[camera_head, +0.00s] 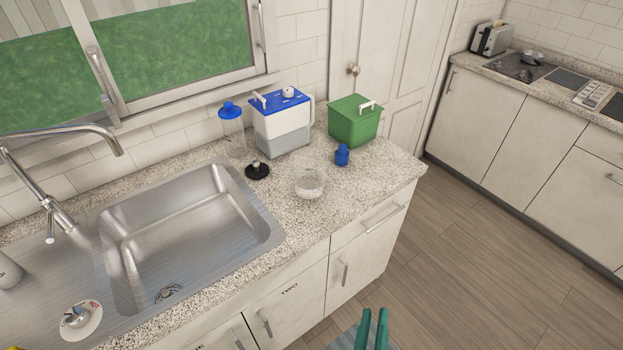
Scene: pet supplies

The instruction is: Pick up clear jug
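A tall see-through container with a blue top (232,132) stands upright on the speckled counter against the tiled wall, just left of a white box; it looks like the clear jug. A low clear bowl-like vessel (310,184) sits nearer the counter's front edge. My gripper (374,312) shows at the bottom edge as two teal fingers with a gap between them. It is open and empty, low in front of the cabinets and well apart from the jug.
A white box with a blue lid (282,122), a green bin (355,122), a small blue bottle (342,155) and a black round item (257,170) crowd the counter. The sink (185,235) and faucet (75,150) lie left. The wooden floor (480,240) at right is clear.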

